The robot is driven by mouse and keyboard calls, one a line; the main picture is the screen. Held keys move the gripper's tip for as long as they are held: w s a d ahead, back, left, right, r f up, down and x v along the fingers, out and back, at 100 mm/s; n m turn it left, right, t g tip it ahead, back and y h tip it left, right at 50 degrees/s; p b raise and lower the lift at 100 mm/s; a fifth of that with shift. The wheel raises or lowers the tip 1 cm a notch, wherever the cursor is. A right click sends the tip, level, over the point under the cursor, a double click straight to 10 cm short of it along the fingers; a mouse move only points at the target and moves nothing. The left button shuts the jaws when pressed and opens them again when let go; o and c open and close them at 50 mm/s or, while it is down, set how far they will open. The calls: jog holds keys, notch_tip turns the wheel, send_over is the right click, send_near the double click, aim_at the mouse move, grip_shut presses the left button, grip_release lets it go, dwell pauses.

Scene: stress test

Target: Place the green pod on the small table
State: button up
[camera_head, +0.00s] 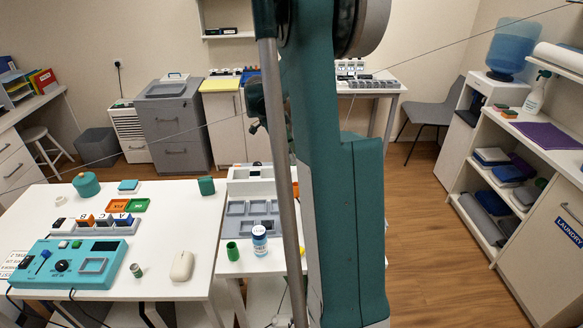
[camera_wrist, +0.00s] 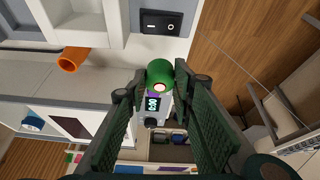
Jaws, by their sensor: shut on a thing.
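A green rounded pod (camera_wrist: 160,74) with a small pale-and-red spot shows between my fingertips in the wrist view. My gripper (camera_wrist: 157,88) is shut on it. A grey body with a lit display (camera_wrist: 153,103) shows just below the pod; I cannot tell whether it is part of it. In the head view my arm hides much of the middle, and the held pod cannot be made out there. A narrow white table (camera_head: 240,268) stands right of the desk; I cannot tell for certain that it is the small table.
A grey tray (camera_head: 236,225), a green cup (camera_head: 232,251) and a white-and-blue bottle (camera_head: 259,241) crowd the narrow table. The desk (camera_head: 185,215) holds a teal console (camera_head: 70,264) and a mouse (camera_head: 182,265). An orange tube (camera_wrist: 72,58) shows in the wrist view. Floor at right is clear.

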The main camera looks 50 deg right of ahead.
jog(key=shift+f, duration=0.2)
jog(key=shift+f+b, duration=0.5)
jog(key=shift+f, duration=1.35)
jog(key=shift+f, duration=0.1)
jog(key=o, duration=0.8)
jog(key=p+v, duration=0.3)
jog(key=v, duration=0.9)
jog(key=shift+a, duration=0.1)
